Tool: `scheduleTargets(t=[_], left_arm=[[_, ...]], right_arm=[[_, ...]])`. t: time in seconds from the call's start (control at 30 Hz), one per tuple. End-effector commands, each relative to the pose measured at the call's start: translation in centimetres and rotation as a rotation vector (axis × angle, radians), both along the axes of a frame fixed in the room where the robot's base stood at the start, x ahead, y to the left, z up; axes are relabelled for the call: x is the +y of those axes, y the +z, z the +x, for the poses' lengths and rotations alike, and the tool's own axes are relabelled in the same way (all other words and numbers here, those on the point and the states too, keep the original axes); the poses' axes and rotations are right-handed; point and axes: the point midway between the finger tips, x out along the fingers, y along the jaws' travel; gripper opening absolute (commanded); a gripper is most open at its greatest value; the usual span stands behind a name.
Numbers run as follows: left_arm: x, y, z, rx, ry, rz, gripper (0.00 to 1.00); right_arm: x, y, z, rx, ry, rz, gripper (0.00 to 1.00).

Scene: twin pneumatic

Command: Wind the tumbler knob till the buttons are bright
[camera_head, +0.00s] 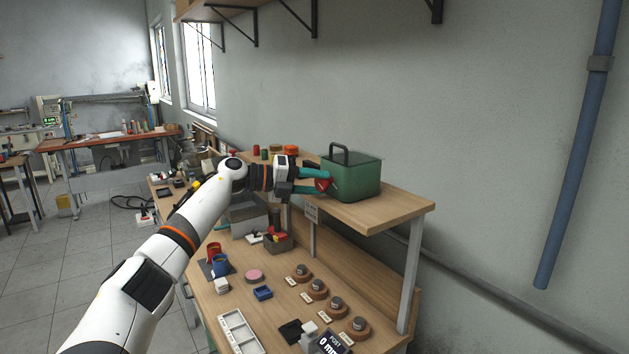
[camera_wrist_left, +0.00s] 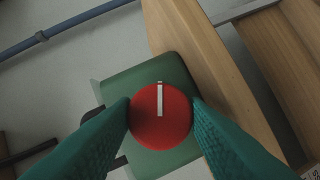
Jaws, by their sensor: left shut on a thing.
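A green box (camera_head: 357,178) with a dark handle on top stands on the raised wooden shelf; its green face also shows in the left wrist view (camera_wrist_left: 150,76). A round red knob (camera_wrist_left: 160,128) with a white pointer line sits on that face, and the line points almost straight up in the wrist view. In the head view the red knob (camera_head: 323,184) is partly covered by my fingers. My left gripper (camera_head: 318,181) has its teal fingers on both sides of the knob, shut on it. No lit buttons can be made out. My right gripper is not in view.
The wooden shelf (camera_head: 395,207) stands above the workbench. The bench below holds several round brown-based pieces, a white tray (camera_head: 240,332), red and blue mugs (camera_head: 220,264) and a grey bin. Small coloured pots (camera_head: 291,150) stand on the shelf behind my gripper.

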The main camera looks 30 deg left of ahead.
Motion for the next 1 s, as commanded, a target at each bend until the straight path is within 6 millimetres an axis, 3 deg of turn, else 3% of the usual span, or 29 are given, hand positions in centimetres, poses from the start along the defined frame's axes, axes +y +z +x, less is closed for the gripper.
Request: scheduleTargets(t=[0.4,1.0], left_arm=[[-0.06,0.13,-0.04,-0.103,0.001,0.252,0.17],[-0.13,0.10,-0.03,-0.134,0.000,0.325,0.17]], right_arm=[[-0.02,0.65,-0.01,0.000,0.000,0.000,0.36],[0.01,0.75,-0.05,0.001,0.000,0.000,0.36]])
